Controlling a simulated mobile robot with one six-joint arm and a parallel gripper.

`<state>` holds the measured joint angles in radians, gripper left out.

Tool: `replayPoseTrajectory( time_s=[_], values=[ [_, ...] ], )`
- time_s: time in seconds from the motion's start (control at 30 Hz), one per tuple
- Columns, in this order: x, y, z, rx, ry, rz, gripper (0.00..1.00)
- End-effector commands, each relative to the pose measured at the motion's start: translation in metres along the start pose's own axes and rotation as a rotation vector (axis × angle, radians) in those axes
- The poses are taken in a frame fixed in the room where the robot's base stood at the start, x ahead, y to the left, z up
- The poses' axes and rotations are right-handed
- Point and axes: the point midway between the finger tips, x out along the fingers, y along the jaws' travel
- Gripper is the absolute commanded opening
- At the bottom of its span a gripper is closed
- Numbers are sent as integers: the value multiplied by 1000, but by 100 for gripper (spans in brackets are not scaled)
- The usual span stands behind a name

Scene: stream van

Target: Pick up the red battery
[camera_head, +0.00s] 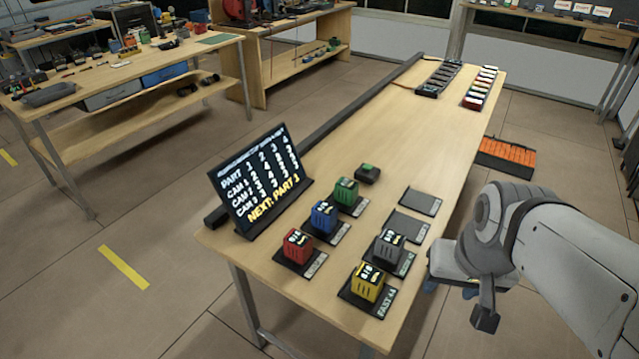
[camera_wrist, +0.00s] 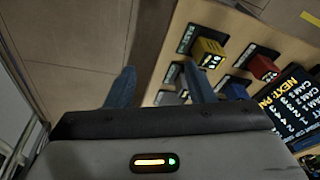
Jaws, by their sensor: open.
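The red battery (camera_head: 298,246) stands upright on a black base near the front left of the wooden table (camera_head: 375,165), in the head view. It also shows in the wrist view (camera_wrist: 263,68), to the right of the yellow battery (camera_wrist: 208,52). My gripper (camera_head: 462,291) is off the table's right edge in the head view, partly hidden by my arm. In the wrist view its two blue fingers (camera_wrist: 158,88) are apart with nothing between them. The right finger overlaps the view of the table edge and the batteries beyond. The gripper is well apart from the red battery.
A blue battery (camera_head: 324,217), a green battery (camera_head: 346,194), a grey battery (camera_head: 388,249) and a yellow battery (camera_head: 367,286) stand on bases close by. A black text display (camera_head: 262,180) stands at the left edge. The table's middle is clear. An orange-filled crate (camera_head: 506,154) lies on the floor.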

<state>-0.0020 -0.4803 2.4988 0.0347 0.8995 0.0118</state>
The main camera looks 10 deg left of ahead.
Motion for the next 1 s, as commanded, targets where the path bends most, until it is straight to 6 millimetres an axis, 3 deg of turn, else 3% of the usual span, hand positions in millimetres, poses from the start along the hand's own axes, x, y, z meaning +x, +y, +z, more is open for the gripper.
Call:
replayPoseTrajectory(
  time_s=[0.13,0.27,0.4,0.6,0.8,1.0],
  values=[
    [32,-28,-2,175,-63,-140,61],
    [66,-80,-11,450,-177,-335,67],
    [96,-135,-30,789,-339,-531,67],
    [135,-195,-71,1284,-593,-746,67],
    [166,-224,-110,1660,-790,-868,67],
    [180,-233,-129,1821,-873,-915,67]
  ],
)
